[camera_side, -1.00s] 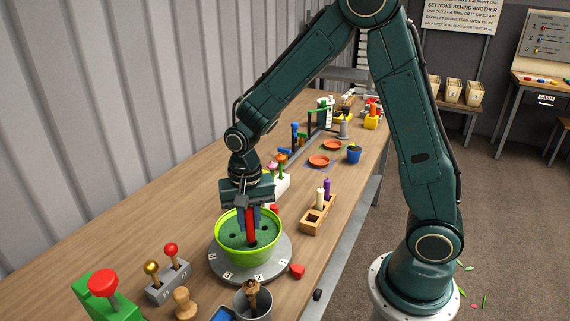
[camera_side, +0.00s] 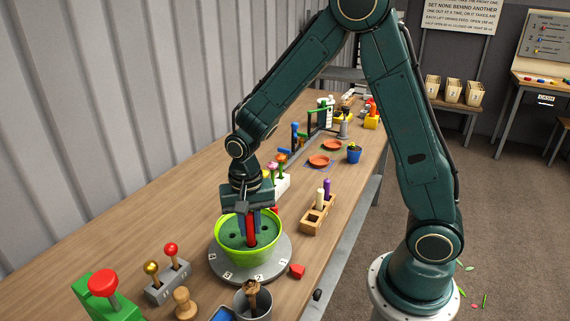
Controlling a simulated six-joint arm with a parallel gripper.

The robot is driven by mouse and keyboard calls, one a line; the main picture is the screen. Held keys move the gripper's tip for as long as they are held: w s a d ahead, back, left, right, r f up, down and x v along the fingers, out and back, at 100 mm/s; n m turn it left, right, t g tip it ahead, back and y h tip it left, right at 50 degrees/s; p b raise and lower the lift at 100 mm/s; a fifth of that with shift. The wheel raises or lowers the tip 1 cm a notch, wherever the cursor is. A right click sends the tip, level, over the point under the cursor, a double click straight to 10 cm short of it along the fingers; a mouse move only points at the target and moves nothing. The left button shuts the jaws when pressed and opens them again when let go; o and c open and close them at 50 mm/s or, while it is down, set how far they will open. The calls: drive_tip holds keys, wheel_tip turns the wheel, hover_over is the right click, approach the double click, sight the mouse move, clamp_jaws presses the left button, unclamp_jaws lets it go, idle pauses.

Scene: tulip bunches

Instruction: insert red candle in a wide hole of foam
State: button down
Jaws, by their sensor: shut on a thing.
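The red candle (camera_side: 250,228) stands upright between the fingers of my gripper (camera_side: 249,220). My gripper is shut on it and points down into a lime-green bowl (camera_side: 249,256). Dark green foam (camera_side: 232,228) with dark holes fills the bowl. The candle's lower end meets the foam near the front of the bowl, at a dark hole (camera_side: 251,243). I cannot tell how deep it sits. The bowl stands on a round grey turntable (camera_side: 277,270) with numbered labels.
A wooden rack (camera_side: 318,222) holding a cream and a purple candle stands to the right. A red block (camera_side: 297,271) lies beside the turntable. A grey cup (camera_side: 253,301) and a lever box (camera_side: 168,281) are at the front. Flowers (camera_side: 275,170) stand behind my gripper.

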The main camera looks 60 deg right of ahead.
sight(251, 234)
drive_tip(key=shift+f, duration=1.55)
drive_tip(key=c, duration=1.2)
unclamp_jaws()
drive_tip(key=shift+r, duration=0.15)
wheel_tip(251, 234, up, 13)
drive_tip(key=shift+r, duration=0.3)
drive_tip(key=shift+r, duration=0.1)
